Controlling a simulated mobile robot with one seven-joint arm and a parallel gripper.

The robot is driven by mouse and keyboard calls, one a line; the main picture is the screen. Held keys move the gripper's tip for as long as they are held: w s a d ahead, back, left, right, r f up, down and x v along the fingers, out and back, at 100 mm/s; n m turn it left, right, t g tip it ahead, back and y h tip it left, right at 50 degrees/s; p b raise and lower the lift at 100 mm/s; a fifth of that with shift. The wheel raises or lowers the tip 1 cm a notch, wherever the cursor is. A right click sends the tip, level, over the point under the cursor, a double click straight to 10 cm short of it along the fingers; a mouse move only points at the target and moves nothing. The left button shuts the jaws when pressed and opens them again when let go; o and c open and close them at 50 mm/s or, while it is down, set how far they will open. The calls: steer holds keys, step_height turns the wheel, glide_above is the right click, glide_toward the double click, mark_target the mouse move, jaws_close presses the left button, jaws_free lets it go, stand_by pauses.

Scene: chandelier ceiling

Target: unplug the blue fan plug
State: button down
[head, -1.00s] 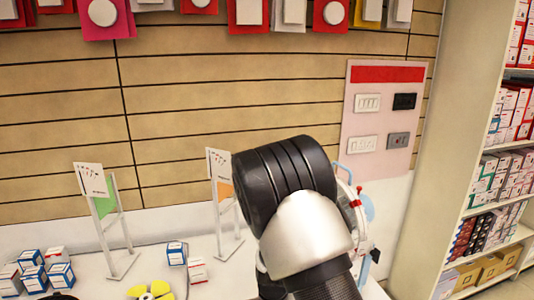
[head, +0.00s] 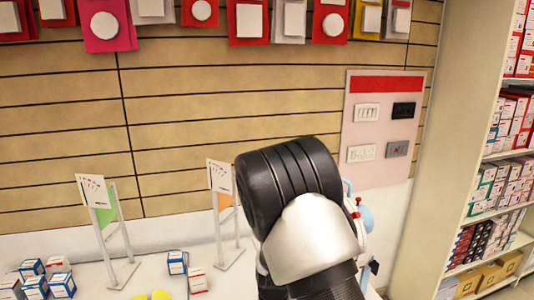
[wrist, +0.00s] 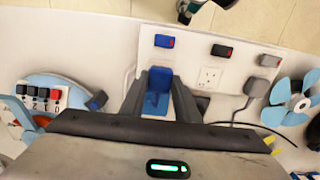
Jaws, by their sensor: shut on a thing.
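A blue plug (wrist: 157,90) shows in the wrist view at the white socket board (wrist: 182,68). My gripper (wrist: 158,98) is shut on it, one finger on each side. I cannot tell whether its pins are still in the socket. A blue fan (wrist: 295,98) is to the right of the board. In the head view my arm hides the gripper and the plug.
The board also holds a blue switch (wrist: 164,41), a dark switch (wrist: 221,51), an empty-looking socket (wrist: 210,77) and a grey plug (wrist: 257,88). A black cable runs below. A blue device with switches (wrist: 40,98) is at left. Small boxes (head: 178,263) stand on the counter.

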steer(key=shift+r+p, duration=0.85)
steer(key=shift+r, duration=0.55)
steer(key=shift+w, duration=0.1)
